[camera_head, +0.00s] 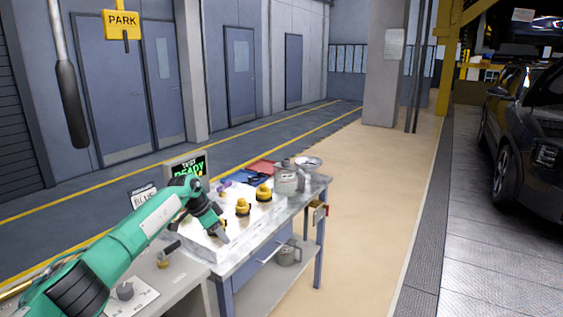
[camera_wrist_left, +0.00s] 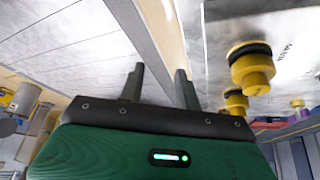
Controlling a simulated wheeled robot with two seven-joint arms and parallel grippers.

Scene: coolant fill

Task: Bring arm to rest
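My left arm is green and comes in from the left in the head view. Its gripper (camera_head: 222,236) is over the front edge of the workbench (camera_head: 262,236). In the left wrist view the two dark fingers of my left gripper (camera_wrist_left: 159,88) stand apart with nothing between them. Yellow caps with black rings stand on the bench, one (camera_head: 242,206) just beyond the gripper and another (camera_head: 263,192) farther back. A large yellow cap (camera_wrist_left: 252,68) shows to the right of the fingers in the left wrist view. My right gripper is in neither view.
A screen reading READY (camera_head: 187,165) stands behind the arm. Grey metal cans (camera_head: 287,182) and a bowl (camera_head: 308,162) are at the bench's far end. A lower shelf holds another can (camera_head: 288,252). Open floor lies right of the bench, with a dark car (camera_head: 525,140) beyond.

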